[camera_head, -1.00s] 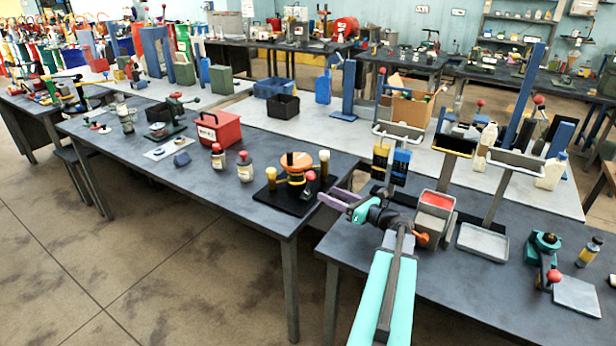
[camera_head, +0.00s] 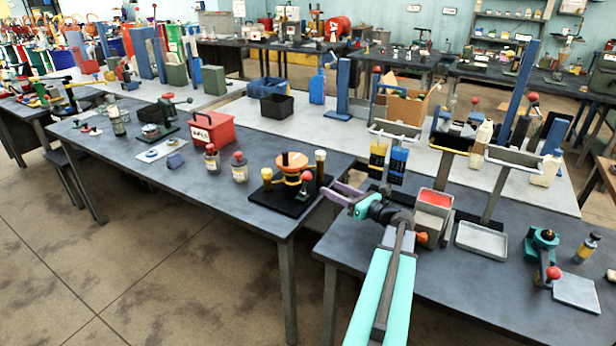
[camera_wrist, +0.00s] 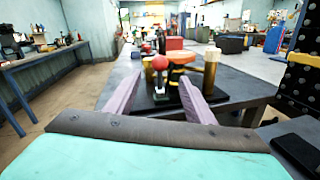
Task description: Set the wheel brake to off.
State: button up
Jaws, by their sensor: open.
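The wheel brake is an orange wheel (camera_head: 292,160) on a black base plate (camera_head: 290,203), near the right end of the left-hand dark table. A lever with a red knob (camera_head: 306,176) stands at its near right side, with tan-topped posts to either side. My gripper (camera_head: 333,193), with purple fingers, is open and empty, right of the wheel and apart from it. In the wrist view the red knob (camera_wrist: 160,62) shows ahead between the open fingers, with the orange wheel (camera_wrist: 181,57) just behind it.
A red box (camera_head: 211,131) and two red-capped bottles (camera_head: 239,168) stand left of the wheel. Open floor lies in front.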

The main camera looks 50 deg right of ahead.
aim_at(307, 177)
jog(key=w+p, duration=0.1)
jog(key=w, duration=0.3)
jog(key=w+p, duration=0.1)
jog(key=w, duration=0.3)
jog(key=w+p, duration=0.1)
jog(key=w, duration=0.3)
jog(key=shift+w+a+p, duration=0.25)
jog(key=shift+a+p, duration=0.05)
jog(key=shift+p, duration=0.1)
grip_shut()
